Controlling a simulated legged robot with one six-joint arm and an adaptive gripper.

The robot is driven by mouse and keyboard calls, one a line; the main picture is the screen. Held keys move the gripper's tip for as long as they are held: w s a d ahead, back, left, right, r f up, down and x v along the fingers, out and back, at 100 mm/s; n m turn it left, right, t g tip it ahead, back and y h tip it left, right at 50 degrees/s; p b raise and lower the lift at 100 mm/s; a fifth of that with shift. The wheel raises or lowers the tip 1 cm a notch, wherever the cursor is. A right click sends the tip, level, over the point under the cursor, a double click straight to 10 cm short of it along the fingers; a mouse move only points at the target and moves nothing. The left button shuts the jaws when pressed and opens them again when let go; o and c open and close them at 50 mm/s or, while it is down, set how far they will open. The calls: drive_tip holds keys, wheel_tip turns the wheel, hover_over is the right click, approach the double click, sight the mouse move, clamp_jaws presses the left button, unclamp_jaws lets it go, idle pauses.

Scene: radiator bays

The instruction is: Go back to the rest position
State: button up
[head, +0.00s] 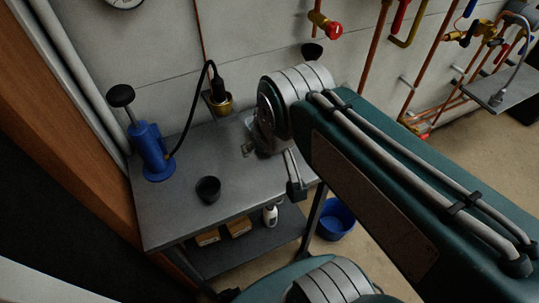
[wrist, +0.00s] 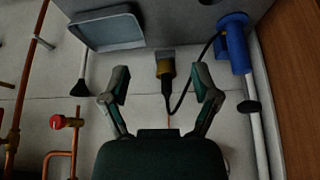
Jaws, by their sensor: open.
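My gripper (wrist: 160,76) shows in the wrist view with its two dark fingers spread wide and nothing between them. A brass fitting with a black hose end (wrist: 166,72) appears between the fingertips in the picture, farther off; I cannot tell the distance. In the head view my green arm reaches in from the lower right over the bench's right end. Its grey wrist joint hides most of my gripper there. The same brass fitting (head: 219,103) shows at the wall, left of my arm.
A blue hand pump (head: 151,152) stands on the grey bench (head: 172,212), its black hose running to the fitting. A black cup (head: 208,189) sits near the front edge. A blue bucket (head: 335,218) is on the floor. Copper pipes and a red-handled valve (head: 325,25) line the wall.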

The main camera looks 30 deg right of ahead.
drive_tip(key=s+f, duration=0.1)
drive_tip(key=s, duration=0.1)
drive_tip(key=shift+s+f, duration=0.35)
drive_tip(key=shift+f, duration=0.05)
